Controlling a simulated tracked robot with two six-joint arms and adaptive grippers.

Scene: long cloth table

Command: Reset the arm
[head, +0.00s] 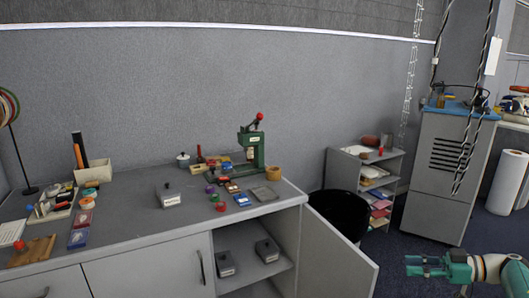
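My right gripper (412,266) shows at the lower right of the head view, with its arm coming in from the right edge. It is teal with dark fingers pointing left. The two fingers look apart, with nothing seen between them. It is over the carpet, to the right of the open cabinet door (340,258) and apart from it. My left gripper and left arm are not in view.
A grey counter (135,222) on the left holds a green press (252,145), a labelled grey box (168,194) and several small items. A black bin (340,212), grey shelf (345,171) and grey machine cabinet (428,205) stand behind. Carpet (400,238) between them is clear.

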